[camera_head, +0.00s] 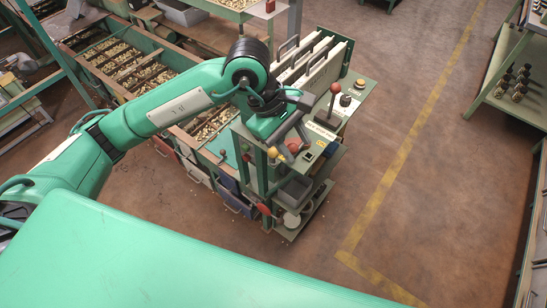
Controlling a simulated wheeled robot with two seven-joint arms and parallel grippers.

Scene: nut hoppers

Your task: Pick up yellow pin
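A small yellow piece (272,153), likely the yellow pin, shows on the near side of the green machine stand, just below my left gripper. My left arm comes in from the left, and my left gripper (285,104) hangs over the stand's near end, above and slightly right of the yellow piece. My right gripper is not in view.
A red-knobbed lever (335,88) rises from the stand's control panel (322,131). Pale upright panels (313,62) stand behind. Long green hoppers (125,62) of nuts lie to the left. A shelf (510,85) stands at right. The brown floor (440,190) between is clear.

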